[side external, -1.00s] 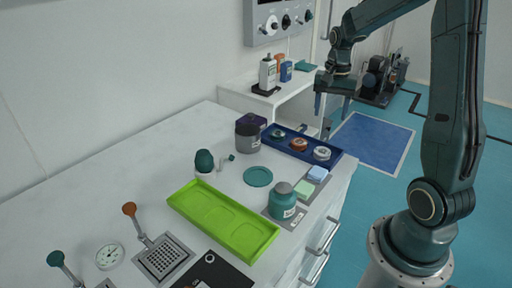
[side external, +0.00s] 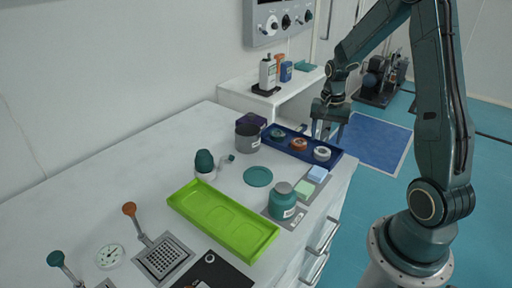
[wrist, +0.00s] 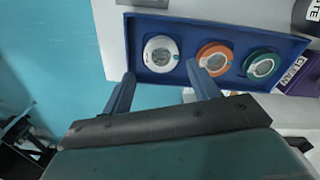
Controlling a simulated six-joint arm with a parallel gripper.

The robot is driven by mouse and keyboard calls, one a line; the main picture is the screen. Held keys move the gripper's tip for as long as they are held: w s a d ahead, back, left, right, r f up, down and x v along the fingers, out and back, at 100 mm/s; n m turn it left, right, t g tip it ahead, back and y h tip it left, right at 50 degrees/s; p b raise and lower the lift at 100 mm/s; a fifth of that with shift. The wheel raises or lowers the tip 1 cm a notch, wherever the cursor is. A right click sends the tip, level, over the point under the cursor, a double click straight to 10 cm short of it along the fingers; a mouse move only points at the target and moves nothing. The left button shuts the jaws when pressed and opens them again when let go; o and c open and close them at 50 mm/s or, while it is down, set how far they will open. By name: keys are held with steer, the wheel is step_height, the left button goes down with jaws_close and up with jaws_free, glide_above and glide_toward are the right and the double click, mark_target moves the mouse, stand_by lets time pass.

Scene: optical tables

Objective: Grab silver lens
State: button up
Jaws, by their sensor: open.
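The silver lens (side external: 322,153), a pale round ring with a clear centre, lies at the right end of the dark blue tray (side external: 336,163). In the wrist view the silver lens (wrist: 161,54) is at the left end of the tray (wrist: 215,22), just beyond the gap between my fingers. My gripper (side external: 327,130) is open and empty, above and behind the tray's far edge. In the wrist view my gripper (wrist: 160,72) has its fingers spread, with the right fingertip near the orange lens (wrist: 214,58). Neither finger visibly touches the silver lens.
The tray also holds an orange lens (side external: 299,145) and a teal lens (side external: 278,134). A grey jar (side external: 247,138) stands left of it. A teal jar (side external: 283,202), sponges (side external: 303,189) and a green tray (side external: 222,222) are in front. The blue floor mat (side external: 375,140) lies beyond the table.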

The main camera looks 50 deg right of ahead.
mark_target(323, 151)
steer(key=shift+f, duration=0.15)
steer(key=shift+w+a+f, duration=0.1)
steer(key=shift+f, duration=2.45)
steer(key=c, duration=0.8)
